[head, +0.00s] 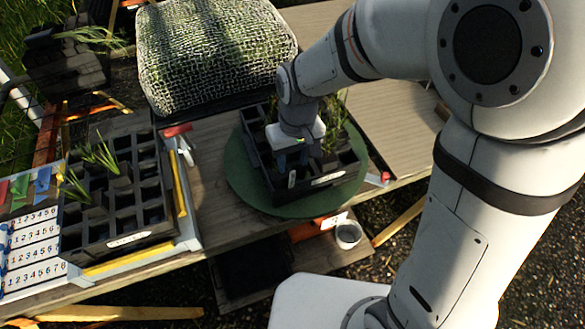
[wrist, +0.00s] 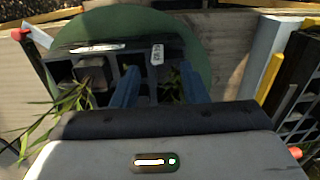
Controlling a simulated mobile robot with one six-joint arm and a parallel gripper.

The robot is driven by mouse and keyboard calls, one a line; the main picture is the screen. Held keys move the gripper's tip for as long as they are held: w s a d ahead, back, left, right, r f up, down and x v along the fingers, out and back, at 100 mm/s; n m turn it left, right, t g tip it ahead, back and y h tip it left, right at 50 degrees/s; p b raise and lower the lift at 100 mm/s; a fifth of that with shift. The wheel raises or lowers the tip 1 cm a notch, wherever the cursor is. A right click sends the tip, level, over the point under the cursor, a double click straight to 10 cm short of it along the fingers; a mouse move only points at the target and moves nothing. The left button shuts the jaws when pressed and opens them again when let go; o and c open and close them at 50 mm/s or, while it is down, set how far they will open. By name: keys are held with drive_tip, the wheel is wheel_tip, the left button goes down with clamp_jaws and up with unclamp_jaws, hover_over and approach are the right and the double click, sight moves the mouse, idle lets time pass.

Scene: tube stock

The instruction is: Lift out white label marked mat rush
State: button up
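A small white label (wrist: 157,54) with dark marks, too small to read, stands at the edge of a black cell tray in the wrist view. It also shows as a small white tag (head: 291,179) on the tray's front side in the head view. My gripper (wrist: 158,70) has its two blue fingers spread apart, one on each side of the label's line. The label lies just beyond the fingertips, and no contact is visible. In the head view my gripper (head: 291,160) points down over the black tray (head: 270,181), which holds several green plants.
The tray sits on a round green mat (head: 240,185) on a wooden bench. A second black tray (head: 125,240) with seedlings stands left, beside numbered white strips (head: 35,245). A mesh-covered block (head: 215,55) is behind. Bare bench (head: 398,125) lies to the right.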

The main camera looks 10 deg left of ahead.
sight(292, 184)
wheel_tip(292, 184, down, 8)
drive_tip(key=shift+w+a+r+p, duration=0.1)
drive_tip(key=shift+a+r+p, duration=0.05)
drive_tip(key=shift+p, duration=0.3)
clamp_jaws()
